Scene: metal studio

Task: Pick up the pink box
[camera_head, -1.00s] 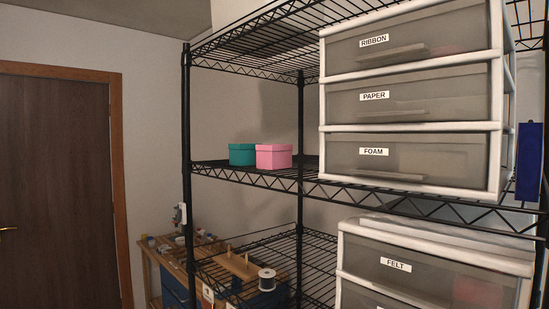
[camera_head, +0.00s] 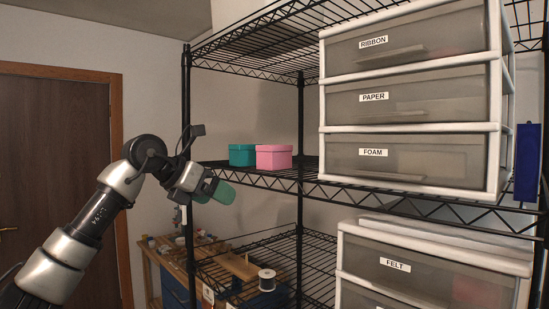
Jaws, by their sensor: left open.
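The pink box (camera_head: 273,158) stands on the middle wire shelf, right beside a teal box (camera_head: 242,155) on its left. My left gripper (camera_head: 222,192) is in front of the shelf's left end, lower than the pink box and to its left. It is open, and nothing shows between its green-tipped fingers. The gripper is apart from both boxes. My right gripper is out of view.
The black wire rack has a post (camera_head: 187,120) at its left front, close to my left arm. A drawer unit (camera_head: 410,130) fills the shelf's right part. A spool (camera_head: 267,280) sits below. Shelf space above the boxes is clear.

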